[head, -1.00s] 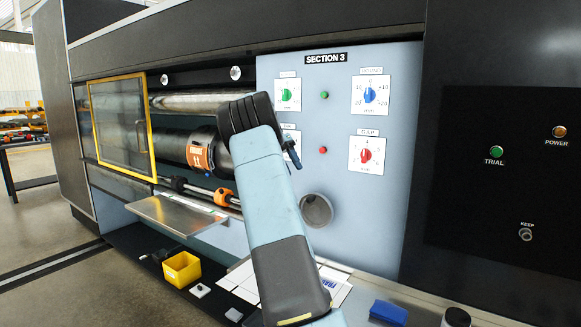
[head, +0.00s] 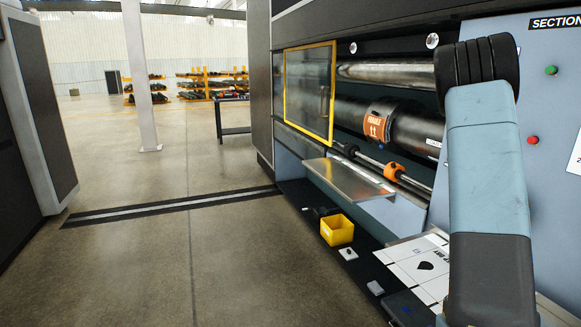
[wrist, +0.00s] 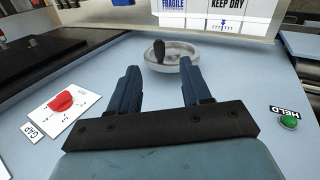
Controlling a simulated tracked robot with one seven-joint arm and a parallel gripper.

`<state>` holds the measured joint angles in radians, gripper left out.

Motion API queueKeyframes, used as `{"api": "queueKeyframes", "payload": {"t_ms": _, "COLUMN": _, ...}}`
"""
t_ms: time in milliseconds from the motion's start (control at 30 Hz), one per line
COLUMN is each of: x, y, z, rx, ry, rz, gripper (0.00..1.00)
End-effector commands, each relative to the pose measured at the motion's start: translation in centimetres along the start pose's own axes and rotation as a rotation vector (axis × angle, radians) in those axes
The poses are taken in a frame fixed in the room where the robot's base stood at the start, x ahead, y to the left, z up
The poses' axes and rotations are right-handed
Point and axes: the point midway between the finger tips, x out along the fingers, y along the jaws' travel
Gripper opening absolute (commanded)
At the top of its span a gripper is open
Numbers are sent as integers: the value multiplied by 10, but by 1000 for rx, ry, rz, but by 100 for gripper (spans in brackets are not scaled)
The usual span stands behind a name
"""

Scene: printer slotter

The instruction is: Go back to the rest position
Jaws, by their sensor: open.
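My gripper (wrist: 159,68) shows in the wrist view with its two dark blue fingers spread apart and nothing between them. It is above the light blue panel, short of a grey handwheel (wrist: 185,66) with a dark knob. My arm, light blue and dark grey, stands upright at the right of the head view. It hides the fingers there and covers part of the control panel (head: 541,90). A red dial (wrist: 61,102) is left of the fingers in the wrist view, and a green button (wrist: 289,122) is to the right.
The machine has a yellow-framed window (head: 308,95), dark rollers and a metal shelf (head: 347,178). Open floor (head: 150,260) is on the left, with a white pillar (head: 141,75) and a dark cabinet (head: 40,110).

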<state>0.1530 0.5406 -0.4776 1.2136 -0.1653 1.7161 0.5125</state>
Motion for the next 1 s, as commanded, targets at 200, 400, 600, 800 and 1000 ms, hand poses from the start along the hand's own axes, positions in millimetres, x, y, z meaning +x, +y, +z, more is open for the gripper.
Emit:
{"api": "queueKeyframes", "payload": {"t_ms": 200, "x": -12, "y": 20, "z": 48, "rx": -124, "ry": 41, "rz": -127, "gripper": 48}}
{"api": "queueKeyframes", "payload": {"t_ms": 400, "x": -18, "y": 33, "z": 96, "rx": -241, "ry": 92, "rz": -232, "gripper": 48}}
{"api": "queueKeyframes", "payload": {"t_ms": 600, "x": -19, "y": 46, "z": 147, "rx": -356, "ry": 153, "rz": -330, "gripper": 48}}
{"api": "queueKeyframes", "payload": {"t_ms": 800, "x": -15, "y": 59, "z": 200, "rx": -471, "ry": 226, "rz": -416, "gripper": 48}}
{"api": "queueKeyframes", "payload": {"t_ms": 1000, "x": -4, "y": 71, "z": 255, "rx": -583, "ry": 308, "rz": -493, "gripper": 48}}
